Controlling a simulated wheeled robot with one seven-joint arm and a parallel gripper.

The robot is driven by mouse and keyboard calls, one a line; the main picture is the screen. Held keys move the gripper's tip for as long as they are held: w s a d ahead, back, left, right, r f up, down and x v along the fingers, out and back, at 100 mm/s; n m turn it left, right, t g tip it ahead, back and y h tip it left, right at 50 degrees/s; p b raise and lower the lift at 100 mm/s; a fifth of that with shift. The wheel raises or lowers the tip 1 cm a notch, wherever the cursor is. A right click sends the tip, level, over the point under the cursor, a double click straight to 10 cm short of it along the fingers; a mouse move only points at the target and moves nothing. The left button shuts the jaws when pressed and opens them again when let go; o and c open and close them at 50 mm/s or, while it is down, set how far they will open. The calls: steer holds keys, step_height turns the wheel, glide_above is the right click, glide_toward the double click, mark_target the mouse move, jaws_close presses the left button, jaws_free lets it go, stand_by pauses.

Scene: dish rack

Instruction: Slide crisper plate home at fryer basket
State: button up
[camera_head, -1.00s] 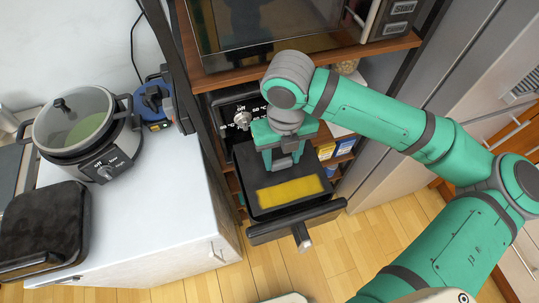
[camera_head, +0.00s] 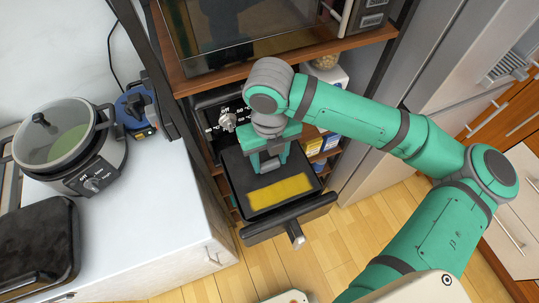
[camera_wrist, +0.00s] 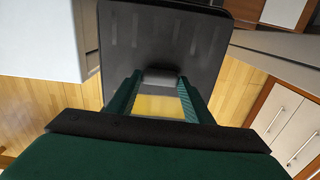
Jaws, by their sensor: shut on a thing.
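The fryer basket (camera_head: 232,175) is a black open drawer pulled out from the fryer. A flat yellow area (camera_head: 280,191) shows at its front end, and it also shows between my fingers in the wrist view (camera_wrist: 160,106). A dark surface with faint slots (camera_wrist: 165,40), which looks like the crisper plate, spreads beyond my fingertips. My gripper (camera_head: 268,165) reaches down into the back half of the basket. In the wrist view its fingers (camera_wrist: 161,82) close on a small grey part (camera_wrist: 161,77), seemingly the plate's grip. The plate's edges and its seating are hard to make out.
The basket's handle (camera_head: 290,219) juts toward me over open floor. The fryer front with its dial (camera_head: 228,121) stands behind, under a wooden shelf (camera_head: 230,76). A white counter (camera_head: 145,215) with a cooker (camera_head: 73,155) is at the left; the fridge is at the right.

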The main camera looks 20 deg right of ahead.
steer(key=shift+f, duration=5.3)
steer(key=shift+f, duration=0.25)
steer(key=o, duration=1.7)
step_height(320, 180, up, 11)
steer(key=shift+f, duration=0.1)
steer(key=shift+a, duration=0.1)
